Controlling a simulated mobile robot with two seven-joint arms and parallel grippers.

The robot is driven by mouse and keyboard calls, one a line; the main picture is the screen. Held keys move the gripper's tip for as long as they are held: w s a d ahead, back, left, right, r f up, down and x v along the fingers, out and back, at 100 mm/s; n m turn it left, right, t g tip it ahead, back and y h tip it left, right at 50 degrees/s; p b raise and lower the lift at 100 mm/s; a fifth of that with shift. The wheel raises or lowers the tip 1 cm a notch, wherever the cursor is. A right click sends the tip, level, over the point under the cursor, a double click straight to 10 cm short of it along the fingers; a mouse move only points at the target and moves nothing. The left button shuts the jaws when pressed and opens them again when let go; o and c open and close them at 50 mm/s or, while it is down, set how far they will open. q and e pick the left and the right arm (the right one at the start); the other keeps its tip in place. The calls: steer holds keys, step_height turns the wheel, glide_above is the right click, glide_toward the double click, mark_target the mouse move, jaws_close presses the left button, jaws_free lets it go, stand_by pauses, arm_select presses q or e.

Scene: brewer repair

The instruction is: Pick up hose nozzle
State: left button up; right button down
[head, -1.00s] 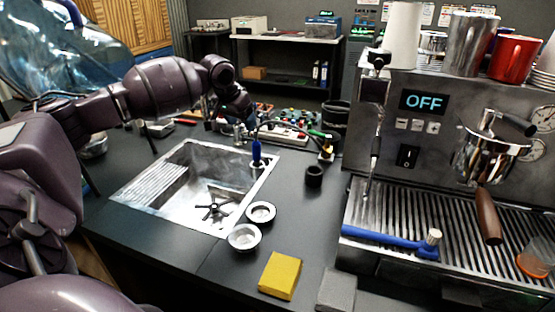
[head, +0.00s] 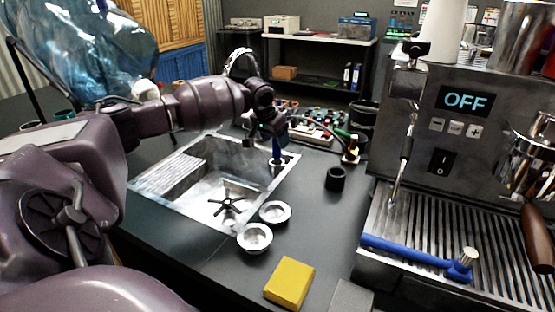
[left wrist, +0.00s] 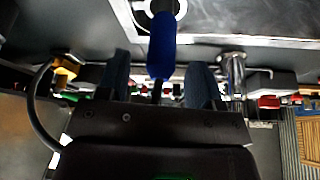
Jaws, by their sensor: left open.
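The hose nozzle (head: 277,151) is blue and stands upright at the far right corner of the sink (head: 178,190). My left gripper (head: 268,132) is open at the nozzle's upper part in the head view. In the left wrist view the blue nozzle (left wrist: 162,45) shows between the two spread fingers of the left gripper (left wrist: 160,75), with a gap on each side. I cannot tell whether either finger touches it. My right gripper is not in view.
A metal faucet (left wrist: 232,72) is close beside one finger. A black cup (head: 335,179), two metal baskets (head: 255,238) and a yellow sponge (head: 289,283) lie on the counter. The espresso machine (head: 440,140) stands at the right, with a blue-handled tool (head: 415,253) on its tray.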

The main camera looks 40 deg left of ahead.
mark_target(277, 156)
arm_select(q)
steer(key=b+x, duration=0.1)
steer(key=x, duration=0.3)
steer(key=shift+f, duration=0.1)
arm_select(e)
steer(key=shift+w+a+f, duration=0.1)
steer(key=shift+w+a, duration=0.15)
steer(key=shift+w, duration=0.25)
arm_select(q)
jaws_close()
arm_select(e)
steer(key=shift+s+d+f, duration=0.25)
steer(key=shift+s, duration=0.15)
arm_select(q)
steer(key=shift+r, duration=0.25)
